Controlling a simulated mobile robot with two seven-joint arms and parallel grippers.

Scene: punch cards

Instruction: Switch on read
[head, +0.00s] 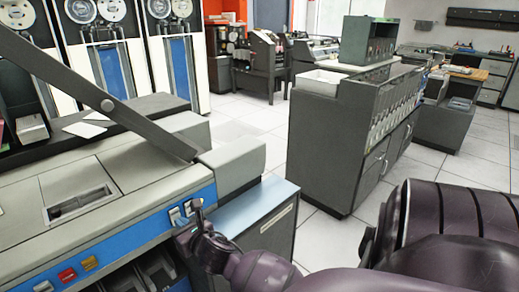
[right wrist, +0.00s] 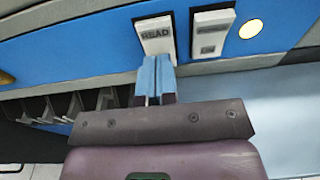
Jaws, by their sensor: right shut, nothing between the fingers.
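The read switch (right wrist: 155,32) is a white rocker with a dark label on the blue panel of the grey machine. In the right wrist view its label looks like "READ", partly blurred. In the head view it is one of two small white switches (head: 175,214) at the right end of the blue strip. My right gripper (right wrist: 157,68) is shut and empty. Its blue fingertips are right at the lower edge of the read switch; I cannot tell whether they press it. In the head view the gripper (head: 184,224) is in front of the panel. My left gripper is not in view.
A second white switch (right wrist: 212,31) sits just right of the read switch, with a lit round lamp (right wrist: 251,28) beyond it. Red (head: 67,275) and yellow (head: 90,263) buttons lie further left on the strip. A grey cabinet (head: 333,150) stands behind, across open floor.

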